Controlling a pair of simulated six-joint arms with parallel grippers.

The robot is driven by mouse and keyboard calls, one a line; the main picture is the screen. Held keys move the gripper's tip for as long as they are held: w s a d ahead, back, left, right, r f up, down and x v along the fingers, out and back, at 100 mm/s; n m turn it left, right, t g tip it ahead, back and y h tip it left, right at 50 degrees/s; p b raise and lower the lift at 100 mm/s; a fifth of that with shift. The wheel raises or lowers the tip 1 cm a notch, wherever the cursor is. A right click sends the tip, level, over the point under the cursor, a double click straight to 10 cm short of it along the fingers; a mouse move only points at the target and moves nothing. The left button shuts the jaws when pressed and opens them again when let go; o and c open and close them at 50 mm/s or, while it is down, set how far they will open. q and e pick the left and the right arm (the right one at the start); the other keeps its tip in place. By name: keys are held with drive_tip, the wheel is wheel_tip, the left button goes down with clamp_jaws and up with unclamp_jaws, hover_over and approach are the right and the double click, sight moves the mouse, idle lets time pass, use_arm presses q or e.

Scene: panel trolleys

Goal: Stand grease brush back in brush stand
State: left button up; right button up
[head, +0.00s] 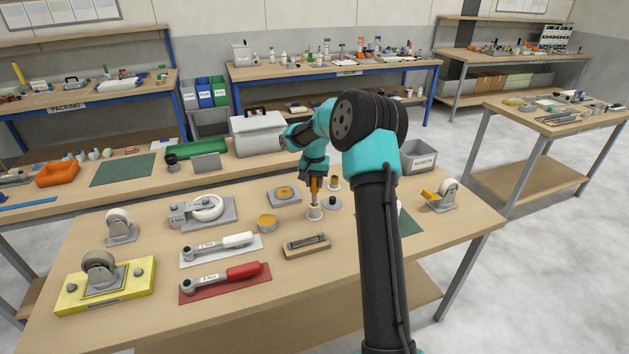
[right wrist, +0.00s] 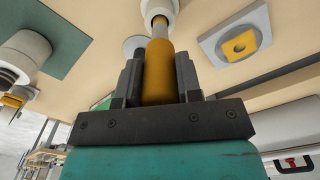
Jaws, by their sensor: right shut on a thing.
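My right gripper (head: 315,182) is shut on the amber handle of the grease brush (head: 314,189) and points down over the table. In the right wrist view the brush handle (right wrist: 158,75) sits between the two dark fingers, with its pale metal end pointing away. The brush stand (head: 315,213), a small white cup, is directly below the gripper. It also shows in the right wrist view (right wrist: 170,6). The brush's lower end overlaps the cup's mouth; how deep it reaches inside is hidden. My left gripper is not in view.
A grease tin (head: 266,223) and a wooden block (head: 307,246) stand close by. A grey plate with a yellow centre (head: 284,195) is behind left, and a small black-topped piece (head: 332,203) stands just right of the stand. Two torque wrenches (head: 226,281) lie front left.

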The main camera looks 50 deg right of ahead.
sight(315, 189)
drive_tip(key=shift+f, duration=1.85)
drive_tip(key=o, duration=1)
wheel_tip(315, 189, up, 17)
drive_tip(key=shift+r, duration=0.2)
idle(0.8)
